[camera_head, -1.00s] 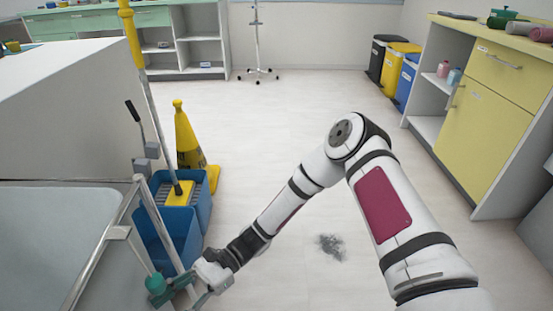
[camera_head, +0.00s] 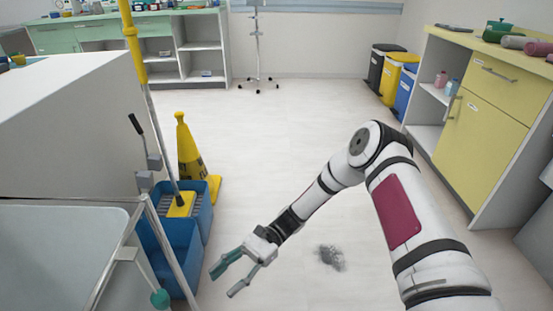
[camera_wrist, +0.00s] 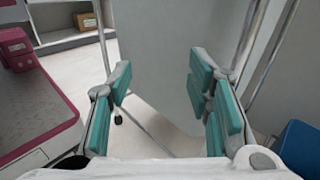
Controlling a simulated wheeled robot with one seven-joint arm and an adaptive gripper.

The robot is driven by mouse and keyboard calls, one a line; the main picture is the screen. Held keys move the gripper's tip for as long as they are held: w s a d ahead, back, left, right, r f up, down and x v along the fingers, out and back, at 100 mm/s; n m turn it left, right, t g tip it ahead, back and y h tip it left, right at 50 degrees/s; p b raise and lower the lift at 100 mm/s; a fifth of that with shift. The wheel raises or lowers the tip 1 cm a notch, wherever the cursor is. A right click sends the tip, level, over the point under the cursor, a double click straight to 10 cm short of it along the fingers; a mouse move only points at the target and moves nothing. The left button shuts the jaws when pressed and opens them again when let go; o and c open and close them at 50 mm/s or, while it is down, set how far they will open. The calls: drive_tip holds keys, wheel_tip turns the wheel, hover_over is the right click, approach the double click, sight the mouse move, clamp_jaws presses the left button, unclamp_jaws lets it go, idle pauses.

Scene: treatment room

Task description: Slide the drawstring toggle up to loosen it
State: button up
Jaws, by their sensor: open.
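I cannot make out a drawstring toggle for certain in either view. In the wrist view my gripper (camera_wrist: 158,80) is open, with a plain grey panel (camera_wrist: 170,50) beyond the fingers and nothing held.
Blue mop buckets (camera_head: 170,240) with a mop and a yellow cone (camera_head: 190,150) stand left of my arm. The cart's metal rail (camera_head: 172,245) is close by. A dark grey patch (camera_head: 330,257) lies on the floor.

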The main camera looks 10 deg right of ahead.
drive_tip(key=d+r+n+t+h+p, duration=0.1)
drive_tip(key=d+r+p, duration=0.3)
drive_tip(key=r, duration=0.7)
drive_tip(key=s+d+r+n+t+h+p, duration=0.1)
drive_tip(key=d+r+n+t+h+p, duration=0.1)
drive_tip(key=r+p, duration=0.5)
drive_tip(key=d+r+n+t+h+p, duration=0.2)
drive_tip(key=d+r+h+p, duration=0.3)
drive_tip(key=r, duration=1)
drive_tip(key=shift+s+d+r+t+p, duration=0.25)
drive_tip(key=shift+d+r+t+p, duration=0.05)
drive_tip(key=shift+p, duration=0.1)
drive_tip(key=shift+f, duration=0.1)
